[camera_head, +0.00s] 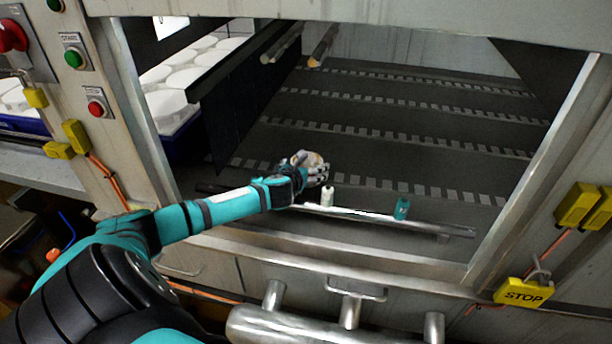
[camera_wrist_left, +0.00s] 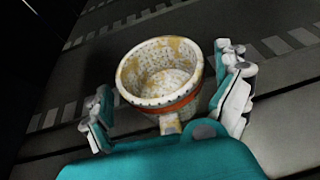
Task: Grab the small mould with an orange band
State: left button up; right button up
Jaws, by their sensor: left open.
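The small mould (camera_wrist_left: 162,76) is a white perforated cup with yellowish stains and an orange band (camera_wrist_left: 172,108) near its rim. In the left wrist view it sits between the two spread fingers of my left gripper (camera_wrist_left: 168,105), with a visible gap to the left finger. In the head view my left gripper (camera_head: 313,172) is at the mould (camera_head: 304,158), which is mostly hidden behind the fingers and wrist. My right gripper is not in view.
A dark belt (camera_head: 390,130) with rows of light slots lies under and behind the mould, mostly clear. A metal bar (camera_head: 390,220) with a white bobbin-like piece (camera_head: 327,196) and a teal one (camera_head: 402,208) runs along the front. A machine frame surrounds the opening. White moulds (camera_head: 172,104) stand in a blue crate at left.

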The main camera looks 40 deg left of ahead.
pick_arm(q)
jog(key=c, duration=1)
